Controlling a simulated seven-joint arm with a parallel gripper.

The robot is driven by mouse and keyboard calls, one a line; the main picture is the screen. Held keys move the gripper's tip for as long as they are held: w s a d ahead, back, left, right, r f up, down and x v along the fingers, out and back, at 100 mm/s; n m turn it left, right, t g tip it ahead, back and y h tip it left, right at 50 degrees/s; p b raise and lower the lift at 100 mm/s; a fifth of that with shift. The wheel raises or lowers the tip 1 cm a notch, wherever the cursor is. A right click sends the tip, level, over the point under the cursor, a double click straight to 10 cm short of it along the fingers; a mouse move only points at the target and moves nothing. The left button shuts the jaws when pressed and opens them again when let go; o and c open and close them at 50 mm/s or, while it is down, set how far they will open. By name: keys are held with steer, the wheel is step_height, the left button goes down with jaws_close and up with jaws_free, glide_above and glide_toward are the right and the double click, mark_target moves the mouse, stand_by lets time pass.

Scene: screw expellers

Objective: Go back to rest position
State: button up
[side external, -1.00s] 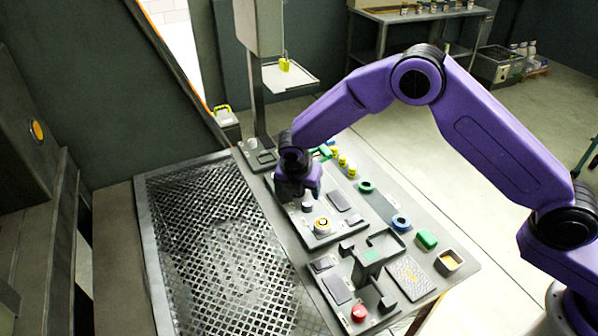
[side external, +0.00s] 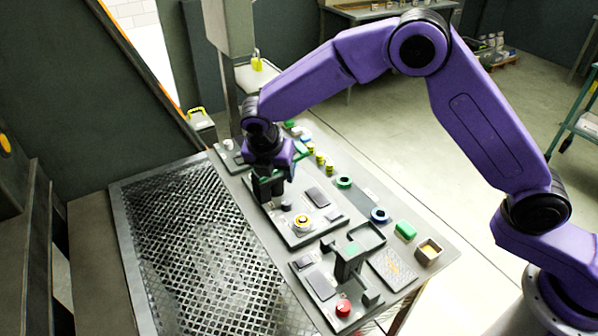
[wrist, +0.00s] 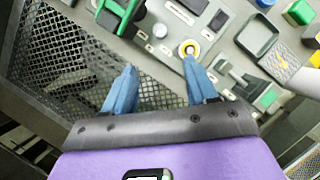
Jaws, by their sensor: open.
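My gripper (side external: 268,188) hangs over the far left part of the grey work table in the side external view. In the wrist view its two blue fingers (wrist: 159,76) stand wide apart with nothing between them. A green and black handled piece (wrist: 121,14) lies ahead of the left finger in the wrist view. The exact gap between fingertips and table is hard to tell.
A red button (side external: 343,308) and a grey upright bracket (side external: 347,262) stand at the table's near end. A metal grate (side external: 200,250) lies left of the table. The space above the table is mostly clear.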

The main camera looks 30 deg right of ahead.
steer(key=s+d+r+m+g+y, duration=0.1)
steer(key=s+d+r+m, duration=0.25)
steer(key=s, duration=0.45)
steer(key=s+d+r+m+y, duration=0.1)
steer(key=s+d+r+m, duration=0.25)
steer(key=s, duration=0.35)
steer(key=s+d+r+m+g, duration=0.1)
steer(key=s+d+m, duration=0.2)
steer(key=s+d, duration=0.4)
steer(key=s+d+r+m+g+y, duration=0.1)
steer(key=s+d+m, duration=0.3)
steer(key=s, duration=1)
steer(key=d, duration=0.3)
steer(key=shift+s+d+y, duration=0.15)
steer(key=shift+d+y, duration=0.15)
steer(key=shift+d, duration=0.05)
